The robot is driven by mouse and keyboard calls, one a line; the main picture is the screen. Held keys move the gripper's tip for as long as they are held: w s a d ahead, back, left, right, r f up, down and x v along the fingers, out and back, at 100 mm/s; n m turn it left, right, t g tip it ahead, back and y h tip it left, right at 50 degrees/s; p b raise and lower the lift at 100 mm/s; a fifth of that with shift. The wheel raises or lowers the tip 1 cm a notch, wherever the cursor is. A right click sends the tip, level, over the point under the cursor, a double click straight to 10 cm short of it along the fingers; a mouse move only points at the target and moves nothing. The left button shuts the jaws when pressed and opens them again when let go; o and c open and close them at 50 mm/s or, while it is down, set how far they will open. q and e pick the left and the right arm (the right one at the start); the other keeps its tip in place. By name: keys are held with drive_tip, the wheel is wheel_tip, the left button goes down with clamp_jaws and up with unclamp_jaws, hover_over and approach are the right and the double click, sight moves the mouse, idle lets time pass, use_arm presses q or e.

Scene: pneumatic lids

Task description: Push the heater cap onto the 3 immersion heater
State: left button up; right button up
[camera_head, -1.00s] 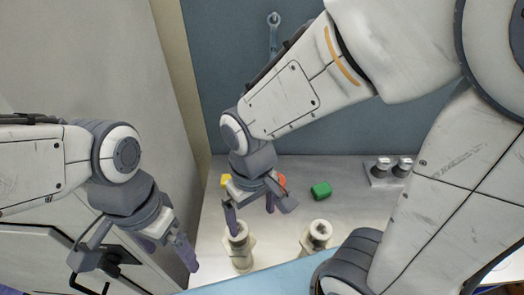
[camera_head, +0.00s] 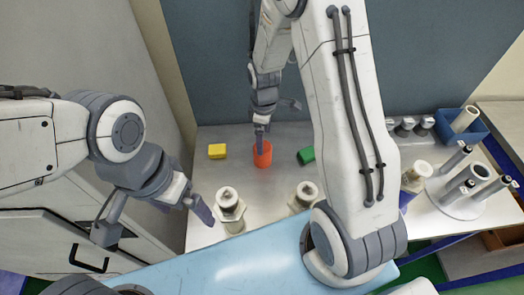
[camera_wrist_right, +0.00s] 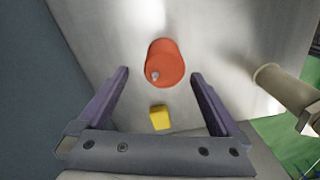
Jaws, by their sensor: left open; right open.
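Cream heater bodies with hexagonal bases stand upright along the table's front: one at left (camera_head: 231,212), one at centre (camera_head: 303,197) partly behind my right arm, and one at right (camera_head: 414,178). Grey round pieces show on top of the first two; I cannot tell if these are caps. Small grey metallic pieces, possibly heater caps (camera_head: 405,126), stand in a row at the back right. My right gripper (camera_head: 262,132) is open and empty above a red cylinder (camera_head: 262,154), which lies between its fingers in the right wrist view (camera_wrist_right: 170,62). My left gripper (camera_head: 152,222) is open and empty left of the table.
A yellow block (camera_head: 217,151) and a green block (camera_head: 306,156) lie beside the red cylinder. At right stand a round holder (camera_head: 455,207) with several upright grey cylinders and a blue bin (camera_head: 470,131) holding a cream tube. The grey table is clear between the blocks and heaters.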

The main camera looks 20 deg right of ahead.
wheel_tip(320, 180, down, 3)
drive_tip(key=shift+r, duration=0.2)
drive_tip(key=f, duration=0.1)
drive_tip(key=f+p, duration=0.2)
drive_tip(key=shift+s+a+f, duration=0.25)
drive_tip(key=shift+s+f, duration=0.05)
drive_tip(key=shift+f, duration=0.05)
drive_tip(key=shift+f+p, duration=0.35)
drive_tip(key=shift+f, duration=0.35)
drive_tip(key=c, duration=1.3)
drive_tip(key=shift+w+r, duration=0.1)
